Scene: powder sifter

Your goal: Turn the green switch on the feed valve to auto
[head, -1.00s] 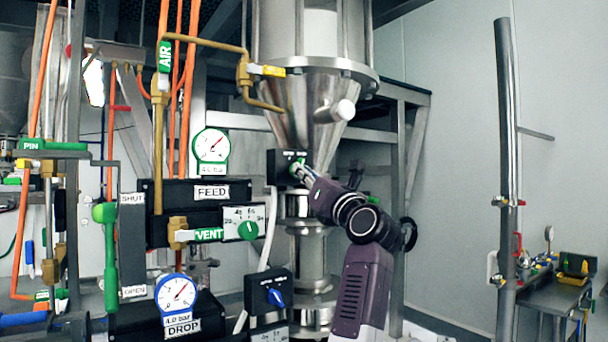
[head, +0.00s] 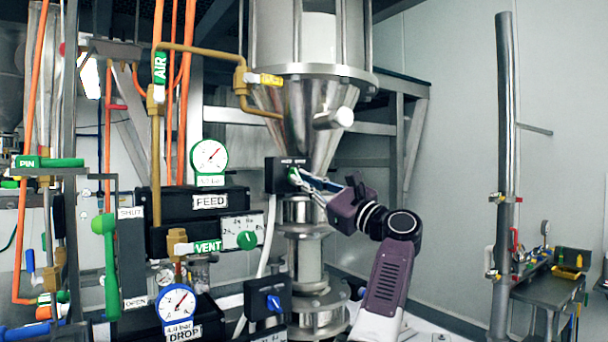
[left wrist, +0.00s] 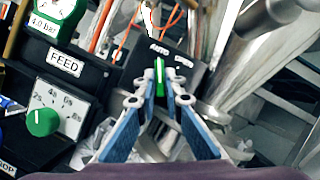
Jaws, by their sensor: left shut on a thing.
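The feed valve's green switch (left wrist: 160,78) is on a small black box (head: 274,176) in front of the steel hopper cone. In the left wrist view the switch lies between the fingertips, its long side upright in the picture, pointing toward the AUTO label (left wrist: 159,48). A second label, too blurred to read surely, is to its right. The box looks tilted in that view. My left gripper (head: 300,178) is shut on the switch, and its fingers hide part of it in the head view. My right gripper is not in view.
A FEED gauge (head: 209,157) and a panel with a round green knob (head: 246,240) are left of the box. Below is a box with a blue switch (head: 273,303). The steel hopper (head: 312,108) stands close behind. Free room is to the right, before the white wall.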

